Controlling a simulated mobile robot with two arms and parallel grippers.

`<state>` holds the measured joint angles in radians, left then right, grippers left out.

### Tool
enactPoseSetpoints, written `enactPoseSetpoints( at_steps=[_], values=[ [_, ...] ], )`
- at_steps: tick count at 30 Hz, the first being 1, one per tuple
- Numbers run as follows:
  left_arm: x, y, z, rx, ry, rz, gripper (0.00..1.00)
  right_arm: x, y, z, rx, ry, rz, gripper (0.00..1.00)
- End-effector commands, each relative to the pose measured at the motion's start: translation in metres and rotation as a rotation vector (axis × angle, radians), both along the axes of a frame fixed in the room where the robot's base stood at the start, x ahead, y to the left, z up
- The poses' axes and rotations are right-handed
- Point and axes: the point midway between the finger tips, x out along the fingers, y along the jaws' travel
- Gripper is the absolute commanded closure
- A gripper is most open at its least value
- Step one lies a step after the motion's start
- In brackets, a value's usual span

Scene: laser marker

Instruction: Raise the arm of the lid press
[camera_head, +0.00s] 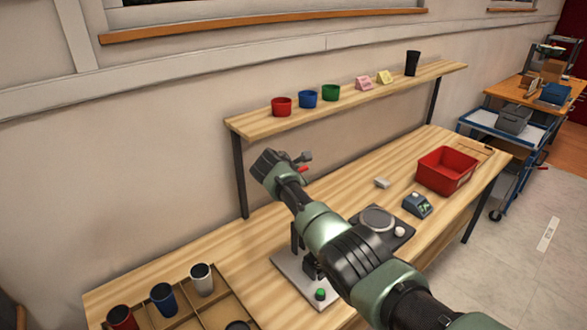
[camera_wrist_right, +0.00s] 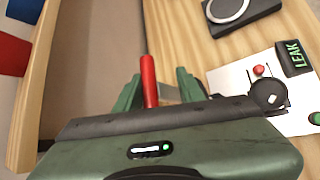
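The lid press stands on the table in the head view, with a pale base plate (camera_head: 292,272) and a green button (camera_head: 320,294); much of its upper part is hidden behind my right arm. A red handle (camera_head: 303,169) shows beside my right gripper there. In the right wrist view, the red handle (camera_wrist_right: 149,80) stands between the two green fingers of my right gripper (camera_wrist_right: 157,92). The fingers are apart, with a gap on the handle's right side. The white plate (camera_wrist_right: 240,80) with a red ball and a "LEAK" sign lies to the right. My left gripper is not in view.
A divided wooden tray (camera_head: 190,318) with cups is at the front left. A dark plate with a disc (camera_head: 400,235), a small meter (camera_head: 417,205) and a red bin (camera_head: 446,170) stand to the right. A shelf (camera_head: 390,91) with cups runs along the wall behind.

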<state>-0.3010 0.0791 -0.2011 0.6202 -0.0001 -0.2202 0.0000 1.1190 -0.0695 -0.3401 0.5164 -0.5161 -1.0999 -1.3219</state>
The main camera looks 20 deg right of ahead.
Motion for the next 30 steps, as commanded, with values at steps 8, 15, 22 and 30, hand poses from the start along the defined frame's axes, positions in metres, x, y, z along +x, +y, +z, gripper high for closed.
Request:
enactPoseSetpoints(
  at_steps=[8, 15, 22, 30],
  values=[
    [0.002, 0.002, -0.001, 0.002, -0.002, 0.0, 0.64, -0.019, 0.02, 0.016, 0.002, 0.001, 0.003, 0.62],
    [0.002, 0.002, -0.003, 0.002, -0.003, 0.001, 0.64, -0.028, 0.029, 0.025, 0.002, 0.004, 0.004, 0.62],
    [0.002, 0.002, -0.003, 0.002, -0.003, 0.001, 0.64, -0.029, 0.03, 0.026, 0.002, 0.005, 0.003, 0.62],
    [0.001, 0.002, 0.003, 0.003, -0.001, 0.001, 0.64, -0.03, 0.035, 0.032, 0.002, 0.005, 0.005, 0.62]
  ],
)
